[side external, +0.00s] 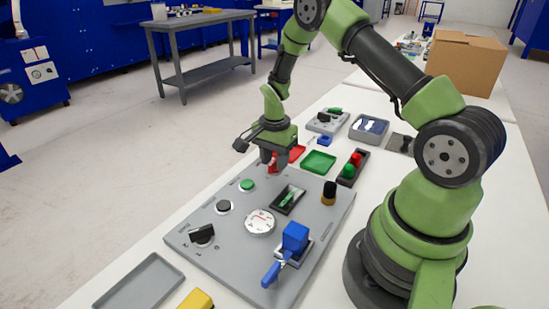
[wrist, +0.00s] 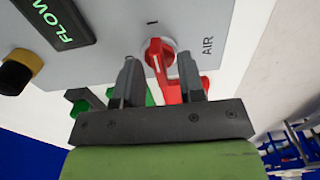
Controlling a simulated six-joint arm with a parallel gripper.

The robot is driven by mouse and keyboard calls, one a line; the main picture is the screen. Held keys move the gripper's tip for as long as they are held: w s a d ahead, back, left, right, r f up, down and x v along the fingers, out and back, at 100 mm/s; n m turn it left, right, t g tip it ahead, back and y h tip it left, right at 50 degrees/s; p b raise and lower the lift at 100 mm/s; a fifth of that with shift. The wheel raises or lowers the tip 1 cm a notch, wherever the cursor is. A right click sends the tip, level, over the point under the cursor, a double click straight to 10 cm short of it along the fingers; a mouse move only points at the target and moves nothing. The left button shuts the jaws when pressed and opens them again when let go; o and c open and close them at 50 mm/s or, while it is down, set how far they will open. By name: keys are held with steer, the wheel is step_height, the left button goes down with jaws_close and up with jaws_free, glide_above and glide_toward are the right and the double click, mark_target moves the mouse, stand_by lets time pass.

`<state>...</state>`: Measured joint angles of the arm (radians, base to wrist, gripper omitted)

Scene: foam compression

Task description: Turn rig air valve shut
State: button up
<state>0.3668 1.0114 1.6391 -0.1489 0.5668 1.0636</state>
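The red air valve handle (wrist: 158,62) sits on a round mount on the grey rig panel, beside the printed word AIR. In the side view the red valve (side external: 273,167) shows at the panel's far edge, partly hidden by my gripper (side external: 268,155). In the wrist view my gripper (wrist: 158,70) is open, one finger on each side of the red handle. A gap shows between the left finger and the handle. The right finger is close to the handle; I cannot tell whether it touches.
The panel (side external: 188,238) also holds a green button (side external: 247,185), a black button (side external: 223,207), a gauge (side external: 260,223), a black knob (side external: 202,235) and a blue lever (side external: 278,268). A green tray (side external: 319,162) and a red tray (side external: 297,152) lie just beyond it.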

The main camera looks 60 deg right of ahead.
steer(key=shift+c, duration=0.2)
jaws_close()
steer(key=shift+n, duration=0.3)
steer(key=n, duration=0.3)
steer(key=shift+n, duration=0.3)
steer(key=n, duration=0.4)
steer(key=shift+n, duration=0.3)
steer(key=n, duration=0.4)
steer(key=shift+n, duration=2.5)
